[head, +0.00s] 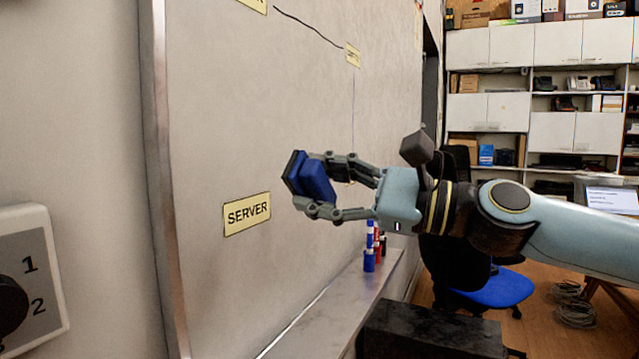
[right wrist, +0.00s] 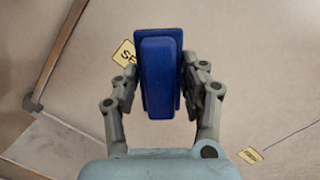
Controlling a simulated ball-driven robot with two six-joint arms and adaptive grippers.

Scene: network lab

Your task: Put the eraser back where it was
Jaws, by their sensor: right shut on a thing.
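The eraser (head: 316,181) is blue with a dark pad, and my right gripper (head: 322,184) is shut on it. In the head view the dark pad faces the whiteboard (head: 230,130), above and right of the SERVER label (head: 247,213). I cannot tell whether the pad touches the board. In the right wrist view the eraser (right wrist: 160,75) stands lengthwise between the two fingers (right wrist: 160,90) and partly hides the SERVER label (right wrist: 124,53). My left gripper is not in view.
A ledge (head: 335,305) runs along the board's lower edge. Red and blue markers (head: 371,248) stand on it, behind and below my gripper. A dark box (head: 430,330) lies right of the ledge. A blue chair (head: 495,288) and shelves (head: 540,90) are farther back.

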